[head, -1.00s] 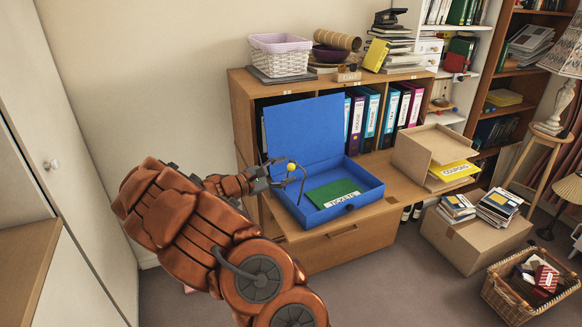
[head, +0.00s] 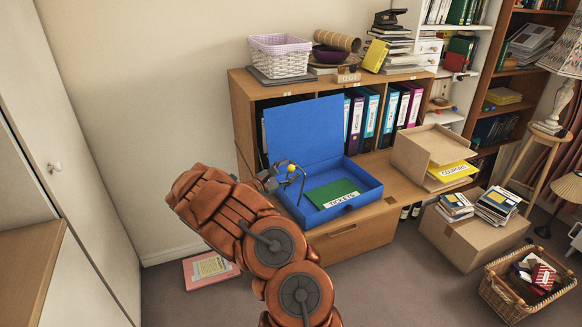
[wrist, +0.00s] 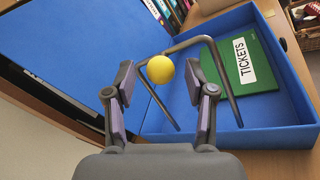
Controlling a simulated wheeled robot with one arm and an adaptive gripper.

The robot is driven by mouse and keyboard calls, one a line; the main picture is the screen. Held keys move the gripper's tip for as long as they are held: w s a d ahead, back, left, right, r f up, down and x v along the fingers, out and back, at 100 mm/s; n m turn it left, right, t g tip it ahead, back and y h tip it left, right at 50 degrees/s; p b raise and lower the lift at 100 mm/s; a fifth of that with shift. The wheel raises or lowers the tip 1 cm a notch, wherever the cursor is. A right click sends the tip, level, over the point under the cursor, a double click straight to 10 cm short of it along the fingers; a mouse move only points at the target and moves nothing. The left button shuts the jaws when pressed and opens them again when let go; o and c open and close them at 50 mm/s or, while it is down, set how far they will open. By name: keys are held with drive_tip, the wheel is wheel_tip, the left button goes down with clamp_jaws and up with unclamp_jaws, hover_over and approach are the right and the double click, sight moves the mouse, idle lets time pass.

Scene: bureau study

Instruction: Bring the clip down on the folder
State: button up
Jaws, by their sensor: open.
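My gripper (wrist: 163,92) is open at the box's left side. The yellow ball appears between its fingertips, but I cannot tell whether they touch it.
A cardboard tray (head: 428,155) with a yellow COUPONS folder (head: 453,171) stands right of the box. Binders (head: 372,118) line the shelf behind. A pink folder (head: 211,268) lies on the floor. A carton (head: 474,240) and a wicker basket (head: 530,290) stand at right.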

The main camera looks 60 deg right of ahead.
drive_tip(key=shift+s+d, duration=0.2)
drive_tip(key=shift+d, duration=0.7)
drive_tip(key=shift+c, duration=0.4)
drive_tip(key=shift+r, duration=0.1)
clamp_jaws()
